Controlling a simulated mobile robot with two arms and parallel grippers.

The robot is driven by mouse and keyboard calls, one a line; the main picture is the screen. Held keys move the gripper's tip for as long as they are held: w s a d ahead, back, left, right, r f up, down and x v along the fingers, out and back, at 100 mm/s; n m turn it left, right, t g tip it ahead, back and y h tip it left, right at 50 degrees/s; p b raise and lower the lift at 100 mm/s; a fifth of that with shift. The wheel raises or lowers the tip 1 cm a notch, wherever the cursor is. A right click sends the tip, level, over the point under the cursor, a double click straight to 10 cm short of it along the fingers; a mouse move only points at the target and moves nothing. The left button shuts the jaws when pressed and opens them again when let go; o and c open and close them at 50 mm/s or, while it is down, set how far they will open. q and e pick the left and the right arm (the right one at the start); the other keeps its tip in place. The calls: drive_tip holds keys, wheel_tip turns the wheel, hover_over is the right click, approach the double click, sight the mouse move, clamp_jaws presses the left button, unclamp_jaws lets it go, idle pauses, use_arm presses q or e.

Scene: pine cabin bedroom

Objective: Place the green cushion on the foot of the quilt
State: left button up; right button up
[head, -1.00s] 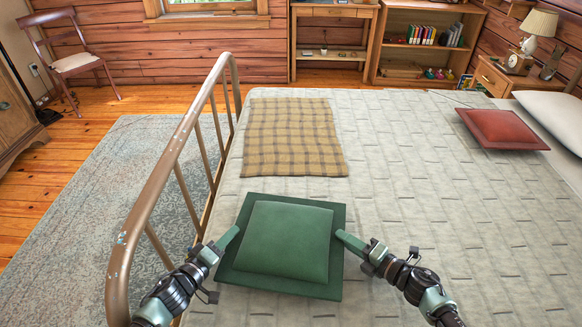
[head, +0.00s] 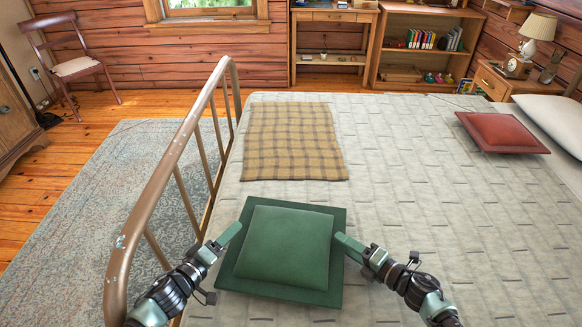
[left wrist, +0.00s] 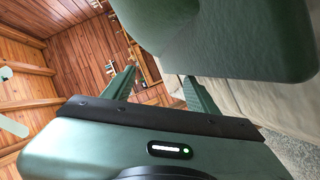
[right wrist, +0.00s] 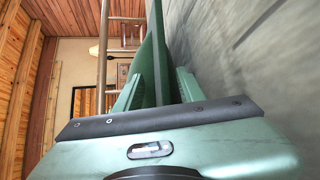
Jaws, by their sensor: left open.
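The green cushion (head: 286,246) shows at the foot end of the pale quilt (head: 420,200), near the bed's metal foot rail. It has a puffed middle and a flat border. My left gripper (head: 231,235) is open at its left edge; in the left wrist view the cushion (left wrist: 235,40) is close beside the fingers. My right gripper (head: 349,244) is at its right edge. In the right wrist view the cushion's thin border (right wrist: 155,50) runs between the two fingers, and I cannot tell whether they press on it. The cushion's underside is hidden.
A yellow plaid cloth (head: 292,142) lies flat on the quilt beyond the cushion. A red cushion (head: 502,131) and a white pillow (head: 551,113) are at the right. The metal foot rail (head: 170,170) stands close left of my left arm. The quilt's middle is clear.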

use_arm(q)
wheel_tip(320, 180, up, 8)
drive_tip(key=shift+f, duration=0.2)
drive_tip(key=shift+d, duration=0.1)
use_arm(e)
drive_tip(key=o, duration=0.4)
drive_tip(key=v, duration=1.2)
drive_tip(key=shift+r, duration=0.1)
